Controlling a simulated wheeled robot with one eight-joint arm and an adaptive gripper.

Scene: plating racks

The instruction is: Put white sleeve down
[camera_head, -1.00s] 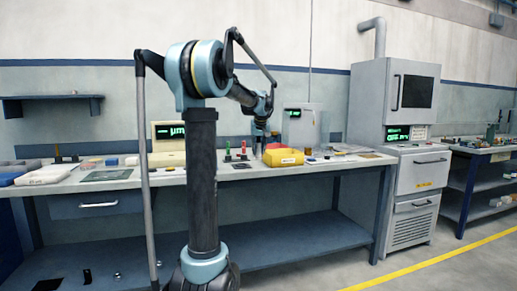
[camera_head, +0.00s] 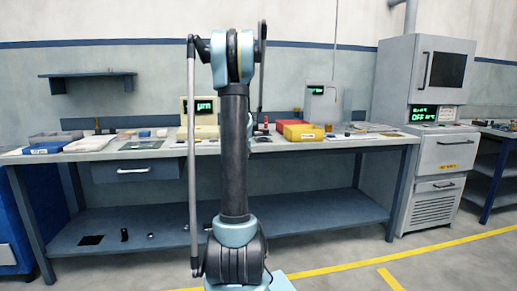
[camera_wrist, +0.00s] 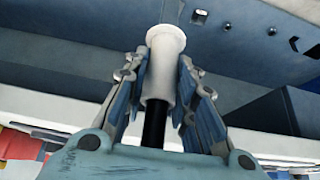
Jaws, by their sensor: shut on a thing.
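The white sleeve (camera_wrist: 163,62) is a pale tube with a wider rim at its far end, in the middle of the wrist view. My gripper (camera_wrist: 164,85) has its two fingers closed on either side of it. A black cylindrical piece (camera_wrist: 154,124) shows at the sleeve's near end, toward my palm; I cannot tell whether it is joined to the sleeve. In the head view my arm column hides the gripper and the sleeve.
A long workbench (camera_head: 345,142) holds a yellow bin (camera_head: 303,132), a red bin (camera_head: 287,125) and a display box (camera_head: 203,118). Its lower shelf (camera_head: 300,211) has several small dark items at left and bare room at right. A tall grey cabinet (camera_head: 437,160) stands right.

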